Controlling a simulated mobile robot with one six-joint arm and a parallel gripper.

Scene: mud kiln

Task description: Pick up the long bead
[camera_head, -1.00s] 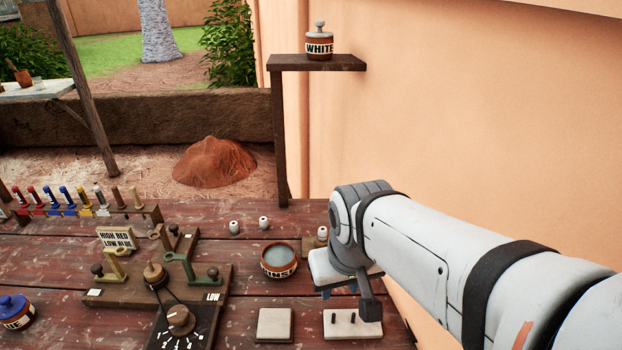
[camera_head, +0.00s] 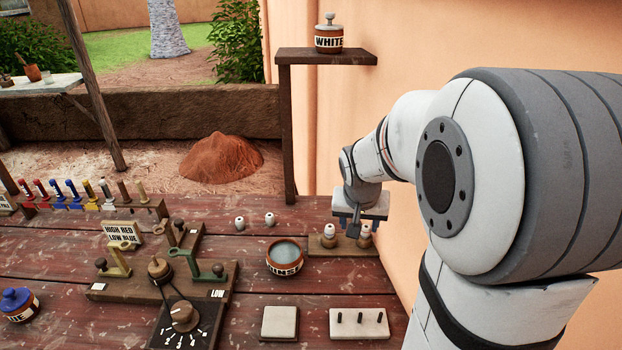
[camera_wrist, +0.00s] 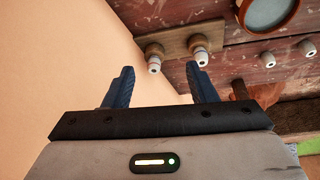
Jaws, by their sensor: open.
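Two pale beads stand on a wooden block (camera_head: 322,247) at the back right of the table: a left one (camera_head: 330,231) and a right one (camera_head: 365,231). Both show in the wrist view, one (camera_wrist: 153,57) between my fingers' lines and one (camera_wrist: 200,56) just beyond the right fingertip. Two small white beads (camera_head: 240,223) (camera_head: 269,218) sit loose on the table further left. I cannot tell clearly which bead is the long one. My gripper (camera_wrist: 160,70) is open and empty, close to the block's beads; in the head view my wrist partly covers the block.
A rinse bowl (camera_head: 286,258) stands left of the block. A pale plate with several dark pegs (camera_head: 359,331) and a plain pale tile (camera_head: 280,331) lie in front. The wall (camera_head: 430,60) is close on the right, and a shelf post (camera_head: 289,140) rises behind.

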